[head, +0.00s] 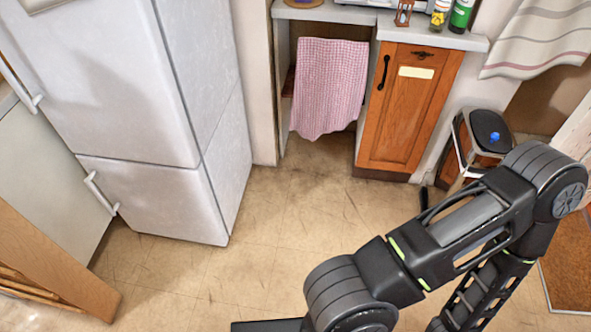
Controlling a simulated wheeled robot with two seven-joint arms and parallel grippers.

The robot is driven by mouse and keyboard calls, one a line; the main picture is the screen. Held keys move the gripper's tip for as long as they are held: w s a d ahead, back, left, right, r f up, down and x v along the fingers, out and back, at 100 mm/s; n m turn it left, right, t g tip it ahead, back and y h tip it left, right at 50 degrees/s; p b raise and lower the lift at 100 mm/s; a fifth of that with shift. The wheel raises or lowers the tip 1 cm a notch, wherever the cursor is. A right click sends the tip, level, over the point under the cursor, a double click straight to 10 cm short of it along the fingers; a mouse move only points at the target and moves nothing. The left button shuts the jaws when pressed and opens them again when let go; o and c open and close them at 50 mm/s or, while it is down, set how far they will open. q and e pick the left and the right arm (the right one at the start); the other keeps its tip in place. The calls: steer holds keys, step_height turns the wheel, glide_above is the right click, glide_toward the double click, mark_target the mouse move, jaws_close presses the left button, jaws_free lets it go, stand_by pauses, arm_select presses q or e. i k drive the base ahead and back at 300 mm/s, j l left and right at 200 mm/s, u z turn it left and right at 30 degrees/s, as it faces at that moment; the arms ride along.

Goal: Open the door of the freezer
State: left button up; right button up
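A tall white fridge-freezer stands at the left in the head view. Its lower door, the freezer door (160,198), is shut, with a white bar handle (100,194) on its left side. The larger upper door (95,85) is also shut and has its own handle (20,78). My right arm comes in from the right and bends down to the bottom middle; its gripper is not visible. My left gripper is not in view. Nothing touches the freezer handle.
The tan floor (270,240) before the freezer is clear. A wooden piece (50,265) stands at the lower left, near the handle side. A wooden cabinet (410,110), a hanging checked towel (328,85) and a pedal bin (485,135) are farther right.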

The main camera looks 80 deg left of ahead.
mark_target(172, 202)
steer(key=u, duration=4.15)
steer(key=i+l+u, duration=0.2)
steer(key=i+l, duration=0.2)
steer(key=l, duration=0.2)
steer(key=i+l, duration=0.15)
steer(key=l, duration=0.2)
steer(key=i+l+u, duration=0.25)
steer(key=l, duration=0.4)
steer(key=i+l+u, duration=0.1)
steer(key=i+l, duration=0.15)
steer(key=l, duration=0.1)
